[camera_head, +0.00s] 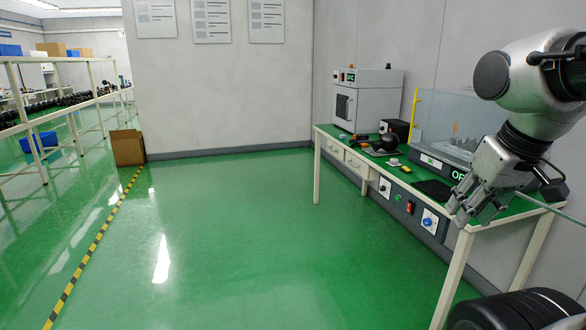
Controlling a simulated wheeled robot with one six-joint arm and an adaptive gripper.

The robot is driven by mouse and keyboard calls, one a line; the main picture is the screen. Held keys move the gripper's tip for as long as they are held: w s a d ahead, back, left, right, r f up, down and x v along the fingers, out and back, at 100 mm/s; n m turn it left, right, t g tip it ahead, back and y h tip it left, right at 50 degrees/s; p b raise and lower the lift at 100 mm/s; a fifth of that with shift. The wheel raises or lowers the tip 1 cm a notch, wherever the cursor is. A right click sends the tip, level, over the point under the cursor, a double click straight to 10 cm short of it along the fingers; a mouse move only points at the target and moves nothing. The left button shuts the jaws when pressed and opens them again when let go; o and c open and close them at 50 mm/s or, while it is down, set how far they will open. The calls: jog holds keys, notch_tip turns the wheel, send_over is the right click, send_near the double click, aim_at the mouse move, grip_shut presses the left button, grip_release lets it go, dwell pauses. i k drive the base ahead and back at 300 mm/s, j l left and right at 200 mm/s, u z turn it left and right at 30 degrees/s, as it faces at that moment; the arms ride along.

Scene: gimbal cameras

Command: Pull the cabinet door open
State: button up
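A white box-shaped cabinet (376,100) stands on the far end of the green-topped workbench, against the wall. Its front door (345,107) has a dark window and looks closed. No other cabinet with a door is clear in view. My gripper (470,212) hangs at the right, fingers pointing down, in front of the near end of the bench in the picture. It is well apart from the cabinet. The fingers overlap in this view, so their opening is unclear; no held object shows.
The workbench (452,202) carries small tools, a black box and a clear panel (465,115). Drawers (356,163) sit under its far end. Black tyres (515,312) are at the lower right. Open green floor (230,235) fills the middle. A cardboard box (127,148) stands by the wall.

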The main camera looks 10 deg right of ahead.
aim_at(345, 98)
jog(key=i, duration=0.95)
jog(key=i+z, duration=0.1)
jog(key=i, duration=0.85)
jog(key=i+j, duration=0.15)
jog(key=i, duration=0.8)
jog(key=i+j, duration=0.1)
jog(key=i, duration=0.85)
jog(key=i+z, duration=0.25)
